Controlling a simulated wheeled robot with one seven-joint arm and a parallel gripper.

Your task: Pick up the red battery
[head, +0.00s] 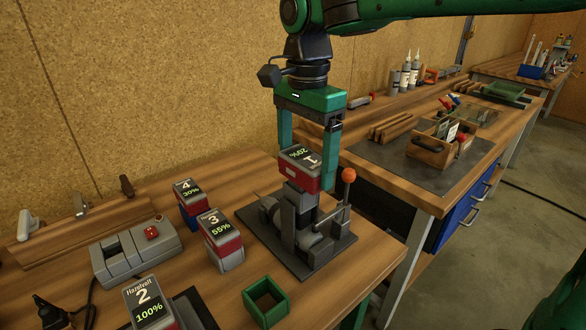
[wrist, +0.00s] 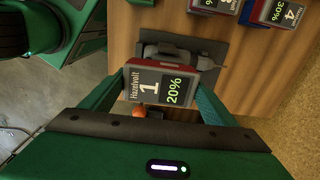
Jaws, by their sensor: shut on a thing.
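A red and grey battery (head: 301,180) has a dark top labelled 1 and 20%. My gripper (head: 308,172) is shut on it, with one green finger on each side. In the wrist view, the label of the battery (wrist: 160,86) faces the camera between the fingers of my gripper (wrist: 163,92). The battery is over a dark grey clamp-like fixture (head: 318,245) with an orange-knobbed lever. I cannot tell whether its underside touches the fixture. Other batteries with red parts stand on the bench: number 2 (head: 150,308), number 3 (head: 222,240) and number 4 (head: 190,202).
A grey box with a red button (head: 137,253) stands left of the batteries. The orange knob (head: 348,175) is close beside my right finger. A second bench (head: 420,165) holds a wooden tray and bottles.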

